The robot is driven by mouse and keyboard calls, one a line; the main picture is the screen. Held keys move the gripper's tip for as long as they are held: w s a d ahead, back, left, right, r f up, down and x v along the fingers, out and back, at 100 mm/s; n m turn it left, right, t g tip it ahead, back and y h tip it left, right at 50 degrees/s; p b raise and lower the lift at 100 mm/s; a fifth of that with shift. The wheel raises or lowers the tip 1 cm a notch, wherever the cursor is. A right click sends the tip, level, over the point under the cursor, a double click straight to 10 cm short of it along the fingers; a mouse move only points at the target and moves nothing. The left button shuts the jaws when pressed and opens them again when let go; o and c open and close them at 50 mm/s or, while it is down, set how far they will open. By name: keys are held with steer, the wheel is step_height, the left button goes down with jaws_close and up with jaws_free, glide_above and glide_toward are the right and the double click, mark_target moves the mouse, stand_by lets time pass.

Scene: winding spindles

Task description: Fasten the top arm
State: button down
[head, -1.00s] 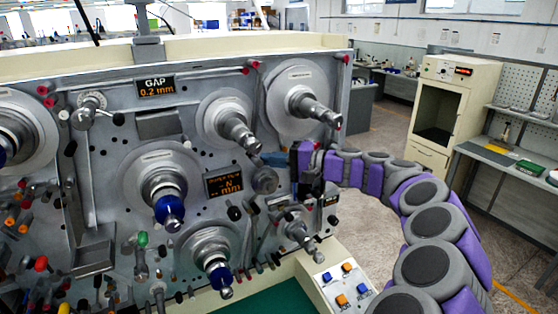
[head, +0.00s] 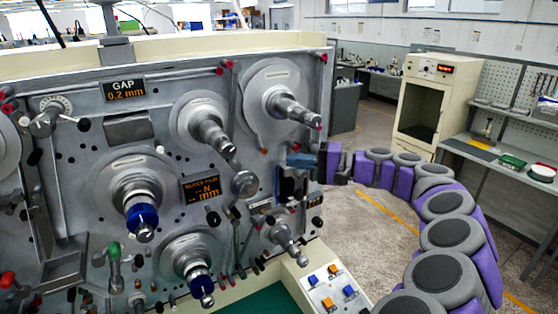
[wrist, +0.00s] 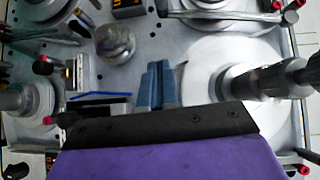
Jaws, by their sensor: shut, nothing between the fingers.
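The machine panel (head: 95,165) carries several winding spindles, levers and knobs. A thin lever arm (head: 243,110) runs down beside the upper right spindle (head: 292,108); I cannot tell for certain whether it is the top arm. My gripper (head: 290,161) is at the panel's right side, below that spindle. Its blue-grey fingers (wrist: 157,84) are together and empty, and point toward the panel. In the wrist view a round metal knob (wrist: 115,42) lies left of the fingertips, and a large spindle (wrist: 265,80) lies to their right. Contact with the panel cannot be told.
A control box with blue and orange buttons (head: 332,288) stands below the gripper. A lower right spindle (head: 286,240) juts out above it. Red-tipped pegs (head: 225,67) line the panel's top edge. Open floor (head: 350,225) lies right of the machine; a cream cabinet (head: 425,105) stands beyond.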

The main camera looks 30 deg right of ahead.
steer(key=s+a+f+n+g+y+b, duration=0.1)
steer(key=a+n+g+b, duration=0.15)
steer(key=a, duration=0.75)
steer(key=s+a+f+n+g+b, duration=0.15)
steer(key=a+g, duration=0.25)
steer(key=a, duration=0.5)
steer(key=s+a+f+n+g+h+b, duration=0.1)
steer(key=s+a+f+n+g, duration=0.2)
steer(key=a, duration=0.4)
steer(key=s+a+f+n+g+h+b, duration=0.1)
steer(key=s+a+f, duration=0.3)
steer(key=s+a, duration=0.15)
steer(key=s+a+f+n+g+h+b, duration=0.1)
steer(key=s+a+f+g+h+b, duration=0.3)
steer(key=s+f, duration=0.7)
steer(key=s+d+f+h+b, duration=0.2)
steer(key=s+d+f+h, duration=0.4)
steer(key=s+f, duration=0.5)
steer(key=shift+s+d+f+h+b, duration=0.2)
steer(key=shift+s+f+h+b, duration=0.15)
steer(key=shift+s, duration=0.35)
steer(key=shift+a+g, duration=0.2)
steer(key=shift+g, duration=0.05)
